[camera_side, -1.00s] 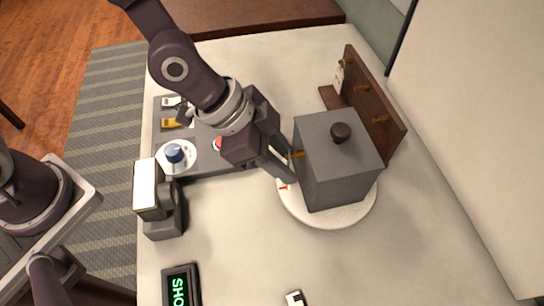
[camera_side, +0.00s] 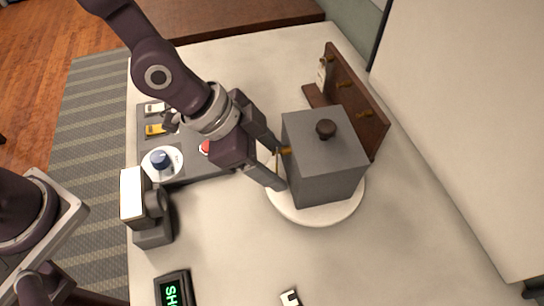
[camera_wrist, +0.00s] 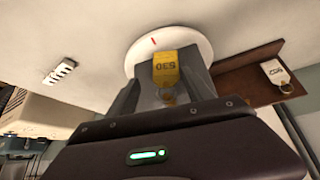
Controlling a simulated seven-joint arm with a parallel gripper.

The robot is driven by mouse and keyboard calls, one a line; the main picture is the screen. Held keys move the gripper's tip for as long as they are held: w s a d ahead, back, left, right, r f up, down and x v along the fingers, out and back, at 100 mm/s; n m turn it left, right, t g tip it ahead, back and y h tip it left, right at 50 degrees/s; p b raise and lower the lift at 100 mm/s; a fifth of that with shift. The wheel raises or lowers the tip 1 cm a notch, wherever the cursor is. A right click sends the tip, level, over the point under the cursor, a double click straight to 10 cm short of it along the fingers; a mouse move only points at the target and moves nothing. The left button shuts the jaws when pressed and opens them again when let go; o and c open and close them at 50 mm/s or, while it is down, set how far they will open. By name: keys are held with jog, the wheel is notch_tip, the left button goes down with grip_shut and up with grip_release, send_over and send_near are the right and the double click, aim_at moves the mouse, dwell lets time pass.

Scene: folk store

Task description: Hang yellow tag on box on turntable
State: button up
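The grey box (camera_side: 322,165) with a dark knob stands on the round white turntable (camera_side: 300,212). A brass peg (camera_side: 287,150) sticks out of its left face. My gripper (camera_side: 277,163) is at that face, fingers apart on either side of the peg. In the wrist view the yellow tag (camera_wrist: 166,68), with upside-down digits, is in the gap between my fingers, over the box side. Its ring (camera_wrist: 168,97) is by the peg; the tag appears to hang there, but the contact is too small to be sure. The side view mostly hides the tag.
A brown rack (camera_side: 355,105) with brass pegs stands behind the box; a white tag (camera_side: 321,73) hangs on it. A dark panel (camera_side: 190,165) with a blue knob and red button lies left of the box. A grey device (camera_side: 150,205) and a display (camera_side: 174,290) are in front.

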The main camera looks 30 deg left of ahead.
jog(key=s+a+r+n+t+y, duration=0.1)
jog(key=s+a+r+n+y, duration=0.15)
jog(key=a+r, duration=0.6)
jog(key=s+a+r+n+t+y, duration=0.1)
jog(key=s+a+r+n+y, duration=0.25)
jog(key=a, duration=0.85)
jog(key=s+a+r+n, duration=0.5)
jog(key=s, duration=0.3)
jog(key=shift+a+r+n, duration=0.25)
jog(key=shift+a+n, duration=0.05)
jog(key=shift+n, duration=0.1)
